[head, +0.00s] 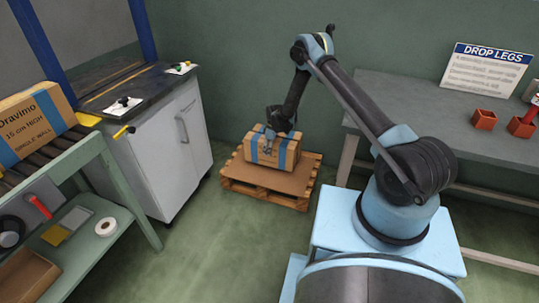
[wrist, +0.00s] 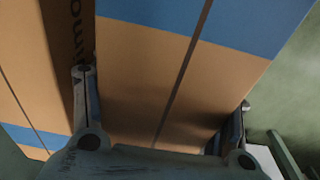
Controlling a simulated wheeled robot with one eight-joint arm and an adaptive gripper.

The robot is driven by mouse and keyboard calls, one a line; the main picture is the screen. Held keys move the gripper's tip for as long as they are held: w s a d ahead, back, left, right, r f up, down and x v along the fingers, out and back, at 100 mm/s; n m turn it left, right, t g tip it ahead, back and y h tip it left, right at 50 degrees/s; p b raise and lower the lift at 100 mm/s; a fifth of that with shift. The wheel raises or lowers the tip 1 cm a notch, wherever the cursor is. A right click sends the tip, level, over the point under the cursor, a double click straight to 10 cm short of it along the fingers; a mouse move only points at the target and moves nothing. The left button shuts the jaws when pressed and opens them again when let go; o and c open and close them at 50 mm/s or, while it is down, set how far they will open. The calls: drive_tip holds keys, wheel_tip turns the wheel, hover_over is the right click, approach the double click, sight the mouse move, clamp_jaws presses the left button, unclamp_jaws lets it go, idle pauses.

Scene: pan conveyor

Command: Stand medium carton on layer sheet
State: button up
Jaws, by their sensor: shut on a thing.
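A brown carton with blue bands (head: 261,155) is at the pallet in the head view. My gripper (head: 270,132) reaches down to the carton's top from above. In the wrist view its two fingers (wrist: 165,100) stand on either side of the carton, shut on it. The brown layer sheet (head: 290,182) lies on top of a wooden pallet (head: 263,196). The carton looks level over the sheet, but I cannot tell whether its underside touches.
Another carton marked "15 cm high" (head: 35,125) lies on the roller conveyor (head: 90,143) at left. A white cabinet (head: 165,145) stands left of the pallet. A grey workbench (head: 405,95) with red bins (head: 484,119) is at right. Green floor is clear before the pallet.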

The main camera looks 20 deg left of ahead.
drive_tip(key=shift+f, duration=1.8)
drive_tip(key=o, duration=2.1)
drive_tip(key=r, duration=0.4)
drive_tip(key=d+r, duration=0.1)
drive_tip(key=r, duration=0.7)
drive_tip(key=shift+d, duration=0.25)
